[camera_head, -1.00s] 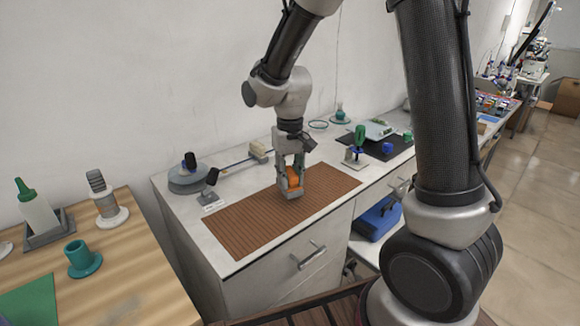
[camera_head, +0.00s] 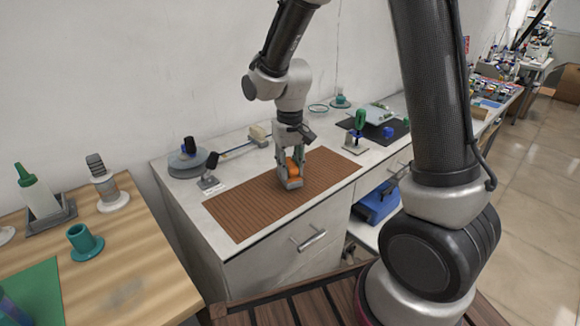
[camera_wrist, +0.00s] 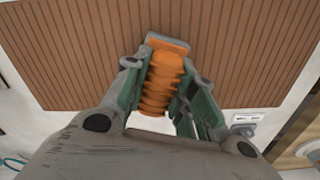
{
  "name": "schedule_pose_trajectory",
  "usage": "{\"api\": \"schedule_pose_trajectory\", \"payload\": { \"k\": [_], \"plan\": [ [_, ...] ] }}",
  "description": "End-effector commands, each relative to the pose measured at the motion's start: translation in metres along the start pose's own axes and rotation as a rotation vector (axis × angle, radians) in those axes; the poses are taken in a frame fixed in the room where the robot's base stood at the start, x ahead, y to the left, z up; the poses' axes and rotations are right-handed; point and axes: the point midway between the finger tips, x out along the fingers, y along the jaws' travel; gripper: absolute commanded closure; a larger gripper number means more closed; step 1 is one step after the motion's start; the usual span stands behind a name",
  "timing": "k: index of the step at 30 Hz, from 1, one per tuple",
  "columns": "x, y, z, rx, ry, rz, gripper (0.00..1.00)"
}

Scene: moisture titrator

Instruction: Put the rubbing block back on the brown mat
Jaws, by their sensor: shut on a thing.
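My gripper (camera_head: 290,170) is over the right half of the brown mat (camera_head: 240,210) on the white counter. It is shut on the orange, ribbed rubbing block (camera_head: 293,167). In the wrist view the rubbing block (camera_wrist: 162,82) sits between the two green-lined fingers, with the ribbed brown mat (camera_wrist: 90,50) behind it. A flat grey and orange end of the block points at the mat. The fingertips look very near the mat. I cannot tell whether the block touches it.
A round grey stand (camera_head: 188,164) and a small dark-topped tool (camera_head: 208,181) stand left of the mat. A green-handled stamp-like tool (camera_head: 358,138) stands behind its right end. A wooden table (camera_head: 130,240) with a teal cup (camera_head: 84,242) is at left. The mat's left part is bare.

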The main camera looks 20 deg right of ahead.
Motion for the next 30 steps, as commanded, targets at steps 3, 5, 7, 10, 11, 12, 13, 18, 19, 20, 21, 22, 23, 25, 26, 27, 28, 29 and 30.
{"api": "schedule_pose_trajectory", "payload": {
  "k": [3,5,7,10,11,12,13,18,19,20,21,22,23,25,26,27,28,29,30],
  "plan": [
    [-0.0001,0.0000,-0.0001,0.000,0.000,0.000,1.00],
    [0.0001,0.0000,0.0000,0.000,0.000,0.000,1.00],
    [0.0001,0.0000,0.0000,0.000,0.000,0.000,1.00],
    [0.0001,0.0000,0.0000,0.000,0.000,0.000,1.00],
    [0.0001,0.0000,0.0000,0.000,0.000,0.000,1.00],
    [0.0001,0.0000,0.0000,0.000,0.000,0.000,1.00],
    [0.0001,0.0000,0.0000,0.000,0.000,0.000,1.00],
    [0.0005,0.0000,0.0001,0.000,0.000,0.000,1.00],
    [0.0007,0.0000,0.0001,0.000,0.000,0.000,1.00],
    [0.0010,0.0000,0.0001,0.000,0.000,0.000,1.00],
    [0.0014,0.0000,0.0001,0.000,-0.001,0.000,1.00],
    [0.0018,0.0000,0.0001,0.000,-0.001,0.000,1.00],
    [0.0022,0.0000,0.0001,0.000,-0.001,0.000,1.00],
    [0.0032,0.0000,0.0001,0.000,-0.001,0.000,1.00],
    [0.0036,0.0000,0.0001,0.000,-0.001,0.000,1.00],
    [0.0042,0.0000,0.0001,0.000,0.000,0.000,1.00],
    [0.0046,0.0000,0.0001,0.000,0.000,0.000,1.00],
    [0.0050,0.0000,0.0000,0.000,0.000,0.000,1.00],
    [0.0056,0.0000,0.0000,0.000,0.000,0.000,1.00]
  ]
}}
